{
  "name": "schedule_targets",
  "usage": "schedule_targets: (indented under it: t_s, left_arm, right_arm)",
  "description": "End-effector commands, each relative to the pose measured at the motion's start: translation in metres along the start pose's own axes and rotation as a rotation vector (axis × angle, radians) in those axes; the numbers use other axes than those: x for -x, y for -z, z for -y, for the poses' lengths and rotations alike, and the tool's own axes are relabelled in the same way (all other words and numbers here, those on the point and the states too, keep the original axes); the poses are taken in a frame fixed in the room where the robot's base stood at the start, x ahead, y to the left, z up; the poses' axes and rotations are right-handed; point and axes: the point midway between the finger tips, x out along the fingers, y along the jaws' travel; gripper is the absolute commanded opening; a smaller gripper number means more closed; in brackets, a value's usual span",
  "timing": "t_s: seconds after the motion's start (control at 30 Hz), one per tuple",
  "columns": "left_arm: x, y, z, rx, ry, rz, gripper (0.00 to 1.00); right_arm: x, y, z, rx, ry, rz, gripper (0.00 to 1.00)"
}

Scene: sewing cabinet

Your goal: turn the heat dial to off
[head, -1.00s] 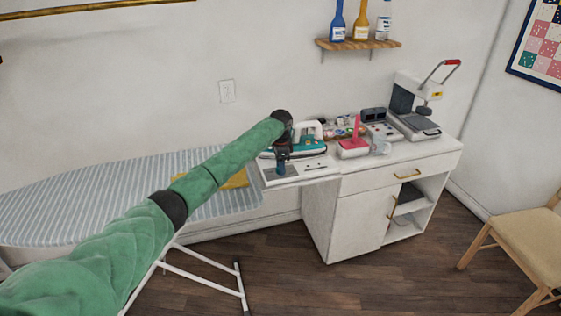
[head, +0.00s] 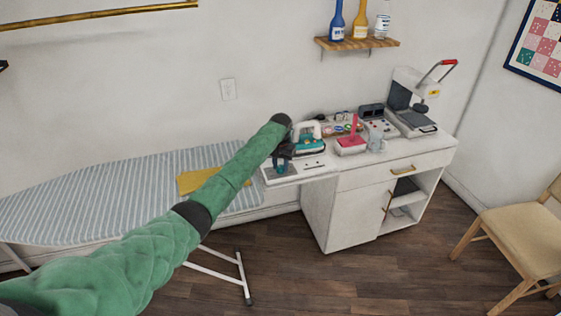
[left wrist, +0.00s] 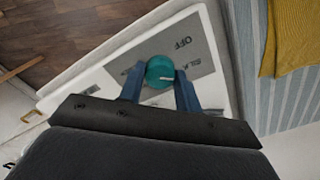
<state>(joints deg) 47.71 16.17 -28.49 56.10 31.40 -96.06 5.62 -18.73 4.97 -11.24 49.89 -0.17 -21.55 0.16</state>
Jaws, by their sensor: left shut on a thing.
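The heat dial (left wrist: 160,71) is a round teal knob on a grey label plate (left wrist: 205,45). The plate sits on a white panel and is printed "OFF", with another word to the right of the dial. A pale mark on the dial points roughly right in the left wrist view, not at "OFF". My left gripper (left wrist: 160,84) is shut on the dial, one blue finger on each side. In the head view my left gripper (head: 281,166) is at the white iron station on the cabinet's left end, covering much of the plate. My right gripper is not in view.
A teal and white iron (head: 310,140) stands just behind the gripper. A pink item (head: 350,145), a cup (head: 377,142) and a heat press (head: 412,112) stand farther right on the white cabinet (head: 340,205). The ironing board (head: 90,200) with a yellow cloth (head: 197,182) is at left.

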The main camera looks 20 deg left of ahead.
Motion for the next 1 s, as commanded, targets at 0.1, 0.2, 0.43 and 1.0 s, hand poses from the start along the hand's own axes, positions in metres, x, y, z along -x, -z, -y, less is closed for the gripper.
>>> schedule_targets:
  t_s: [0.1, 0.2, 0.43, 1.0]
  left_arm:
    - [0.005, 0.001, -0.001, 0.11, -0.002, -0.002, 0.11]
    - [0.005, 0.0, -0.001, 0.206, -0.002, -0.001, 0.11]
    - [0.005, 0.001, -0.001, 0.424, -0.001, -0.002, 0.11]
    - [0.004, 0.001, 0.0, 0.926, -0.002, -0.003, 0.11]
  right_arm:
    - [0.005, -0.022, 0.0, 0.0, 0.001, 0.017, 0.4]
    - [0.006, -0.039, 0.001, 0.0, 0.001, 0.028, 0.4]
    - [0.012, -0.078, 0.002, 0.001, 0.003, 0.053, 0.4]
    - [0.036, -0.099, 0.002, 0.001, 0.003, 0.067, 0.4]
